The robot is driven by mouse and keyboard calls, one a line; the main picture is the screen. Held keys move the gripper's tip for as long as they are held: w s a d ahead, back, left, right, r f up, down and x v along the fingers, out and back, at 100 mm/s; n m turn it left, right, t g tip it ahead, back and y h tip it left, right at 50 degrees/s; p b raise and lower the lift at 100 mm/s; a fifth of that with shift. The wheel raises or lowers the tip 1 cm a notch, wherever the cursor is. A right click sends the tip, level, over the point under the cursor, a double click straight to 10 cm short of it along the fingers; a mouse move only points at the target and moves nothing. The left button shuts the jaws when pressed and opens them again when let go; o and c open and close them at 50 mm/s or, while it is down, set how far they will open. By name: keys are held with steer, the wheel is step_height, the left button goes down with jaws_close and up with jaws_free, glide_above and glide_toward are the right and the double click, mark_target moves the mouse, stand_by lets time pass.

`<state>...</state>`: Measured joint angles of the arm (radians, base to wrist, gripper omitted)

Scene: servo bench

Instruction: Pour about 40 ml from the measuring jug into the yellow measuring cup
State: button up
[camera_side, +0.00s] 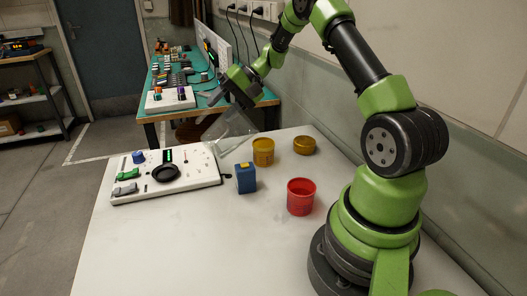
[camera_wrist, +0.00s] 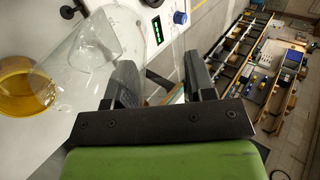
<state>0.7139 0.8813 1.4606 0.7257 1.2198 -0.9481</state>
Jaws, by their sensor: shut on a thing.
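The clear measuring jug (camera_side: 232,128) is held tilted in the air, its mouth toward the yellow measuring cup (camera_side: 263,152). My gripper (camera_side: 232,92) is shut on the jug, above the table. In the wrist view the jug (camera_wrist: 85,50) lies left of my gripper (camera_wrist: 160,80), and its mouth overlaps the edge of the yellow cup (camera_wrist: 18,88). The exact grip point is hard to see. I cannot make out a liquid level in the jug, a stream, or how much the cup holds.
A blue block (camera_side: 245,180) and a red cup (camera_side: 301,197) stand in front of the yellow cup. A low ochre container (camera_side: 304,146) is to its right. A white instrument panel (camera_side: 135,187) lies left. The front of the white table (camera_side: 190,250) is clear.

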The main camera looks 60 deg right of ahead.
mark_target(199, 118)
steer(key=shift+w+a+r+h, duration=0.1)
steer(key=shift+w+a+h, duration=0.05)
steer(key=shift+h, duration=0.15)
steer(key=shift+w+a+g, duration=0.1)
steer(key=shift+g, duration=0.2)
stand_by(1.3)
steer(key=a+f+h, duration=0.1)
steer(key=w+f+g, duration=0.1)
steer(key=w+a+f+g+h, duration=0.1)
steer(key=shift+w+a+f+h+b, duration=0.25)
steer(key=shift+a+f+h+b, duration=0.05)
steer(key=shift+a+b, duration=0.1)
steer(key=shift+w+a+r+g+h, duration=0.3)
steer(key=shift+w+a+g+h, duration=0.25)
steer(key=shift+w+g, duration=0.2)
steer(key=shift+w+a+f+g+h+b, duration=0.4)
steer(key=shift+w+a+g+h+b, duration=0.1)
steer(key=shift+g+h, duration=0.25)
steer(key=shift+w+a+f+g+h+b, duration=0.35)
steer(key=shift+w+a+g+h+b, duration=0.1)
steer(key=shift+g+h, duration=0.2)
